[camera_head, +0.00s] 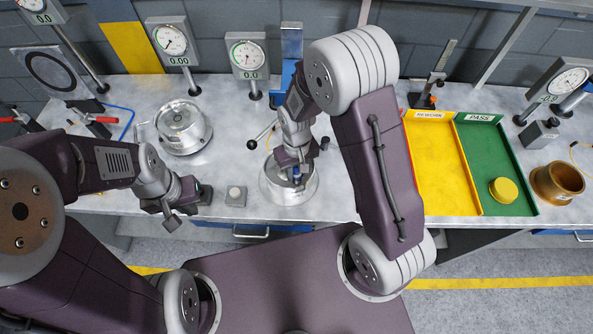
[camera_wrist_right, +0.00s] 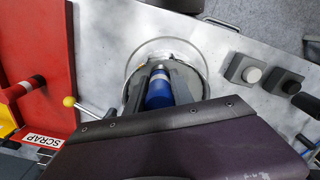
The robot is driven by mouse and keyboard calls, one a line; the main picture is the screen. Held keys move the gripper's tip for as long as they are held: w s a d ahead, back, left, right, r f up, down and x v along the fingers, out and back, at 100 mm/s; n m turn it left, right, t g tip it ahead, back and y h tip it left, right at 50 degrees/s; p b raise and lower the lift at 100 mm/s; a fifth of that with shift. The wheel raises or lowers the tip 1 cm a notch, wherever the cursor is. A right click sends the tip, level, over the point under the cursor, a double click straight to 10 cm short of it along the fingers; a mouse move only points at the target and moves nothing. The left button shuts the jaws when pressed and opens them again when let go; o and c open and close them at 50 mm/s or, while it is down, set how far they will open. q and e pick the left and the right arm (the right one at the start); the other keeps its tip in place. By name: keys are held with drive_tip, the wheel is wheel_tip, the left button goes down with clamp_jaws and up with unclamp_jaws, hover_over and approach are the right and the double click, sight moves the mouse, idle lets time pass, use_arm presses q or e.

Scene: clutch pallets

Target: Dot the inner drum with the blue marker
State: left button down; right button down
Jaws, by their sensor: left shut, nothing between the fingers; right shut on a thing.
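My right gripper (camera_head: 296,174) is shut on the blue marker (camera_wrist_right: 159,90), which points down. The gripper and marker are over a round silver drum (camera_head: 275,190) at the front middle of the bench. In the right wrist view the drum's pale rim (camera_wrist_right: 138,56) circles the fingers (camera_wrist_right: 160,72). The marker's tip and the spot under it are hidden, so I cannot tell whether it touches the drum. My left gripper (camera_head: 171,222) is shut and empty, near the bench's front edge, left of the drum.
Another silver drum unit (camera_head: 184,127) stands at the back left. A grey button box (camera_head: 236,195) is left of the front drum. A red SCRAP tray (camera_wrist_right: 50,95) lies beside it. Yellow REWORK (camera_head: 437,165) and green PASS (camera_head: 490,150) trays and a brass cup (camera_head: 556,182) are right.

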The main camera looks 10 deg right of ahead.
drive_tip(key=shift+f+b, duration=0.5)
drive_tip(key=shift+f, duration=0.15)
idle(0.5)
drive_tip(key=shift+s+f, duration=0.1)
idle(0.8)
wheel_tip(320, 180, up, 7)
drive_tip(key=p, duration=0.6)
drive_tip(key=shift+p, duration=0.35)
